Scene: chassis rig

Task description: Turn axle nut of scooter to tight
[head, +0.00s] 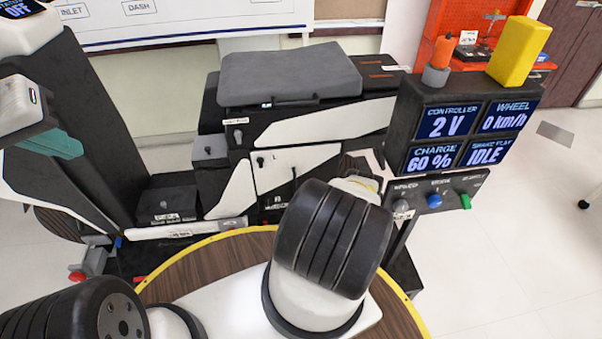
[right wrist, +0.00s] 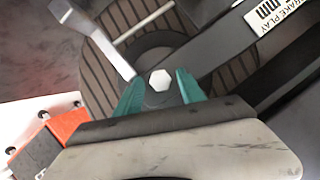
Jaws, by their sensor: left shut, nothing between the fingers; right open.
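The axle nut (right wrist: 160,80) is a small white hexagon at the hub of a dark, ribbed wheel (right wrist: 95,75) in the right wrist view. My right gripper (right wrist: 159,90) is open, with one teal finger on each side of the nut. I cannot tell whether the fingers touch it. The scooter (head: 322,124), dark with white panels and a grey seat, stands in the middle of the head view. My left gripper (head: 52,141) is at the far left, shut and empty, apart from the nut. My right gripper is hidden in the head view.
A display box (head: 465,125) at right reads 2 V, 0 km/h, 60 %, IDLE. A yellow block (head: 519,52) and an orange-tipped item (head: 441,55) stand on it. In the right wrist view, a pale metal bar (right wrist: 95,40) and an orange block (right wrist: 66,126) are near the fingers.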

